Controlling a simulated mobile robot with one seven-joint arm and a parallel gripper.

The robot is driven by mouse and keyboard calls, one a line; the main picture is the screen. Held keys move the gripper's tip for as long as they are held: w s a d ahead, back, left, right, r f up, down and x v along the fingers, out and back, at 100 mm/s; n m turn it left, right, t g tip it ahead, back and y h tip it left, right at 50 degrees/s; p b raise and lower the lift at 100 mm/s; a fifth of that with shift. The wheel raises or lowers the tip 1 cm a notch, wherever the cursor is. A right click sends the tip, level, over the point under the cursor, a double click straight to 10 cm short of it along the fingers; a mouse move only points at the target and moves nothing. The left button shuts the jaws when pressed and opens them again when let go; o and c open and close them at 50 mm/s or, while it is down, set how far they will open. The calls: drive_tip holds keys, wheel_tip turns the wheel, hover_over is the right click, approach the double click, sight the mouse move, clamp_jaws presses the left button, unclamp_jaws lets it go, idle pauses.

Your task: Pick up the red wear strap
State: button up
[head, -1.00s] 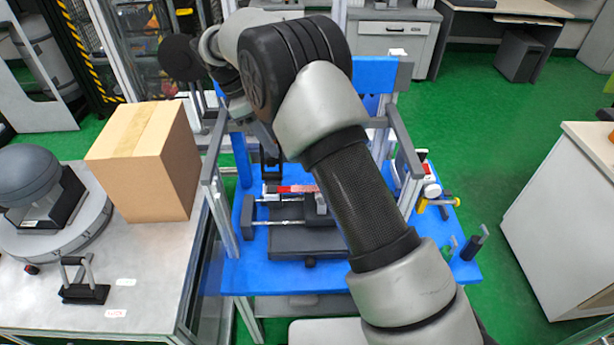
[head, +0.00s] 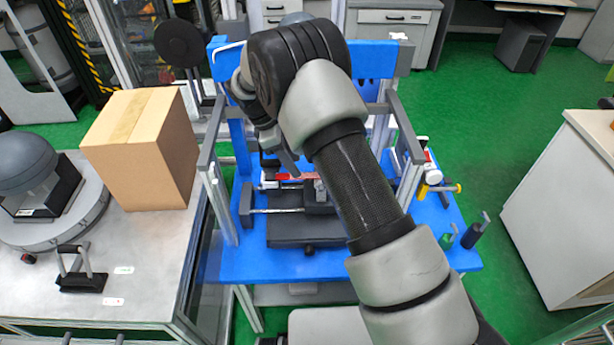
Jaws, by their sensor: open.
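The red wear strap (head: 296,177) shows as a thin red strip on the dark fixture (head: 303,229) in the blue drop tower frame. My arm hides part of the strap's surroundings. My gripper (head: 272,176) is low at the left end of the strap, mostly hidden behind my own wrist. It is open, and I cannot tell whether its fingers are around the strap or only beside it.
Grey uprights and side rails (head: 222,215) of the blue tower (head: 240,262) stand close on both sides of my arm. A cardboard box (head: 145,150) sits on the left table. Yellow-handled tools (head: 440,188) lie at the tower's right.

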drive_tip(key=x, duration=0.3)
drive_tip(key=shift+f, duration=0.2)
clamp_jaws()
drive_tip(key=shift+r, duration=0.2)
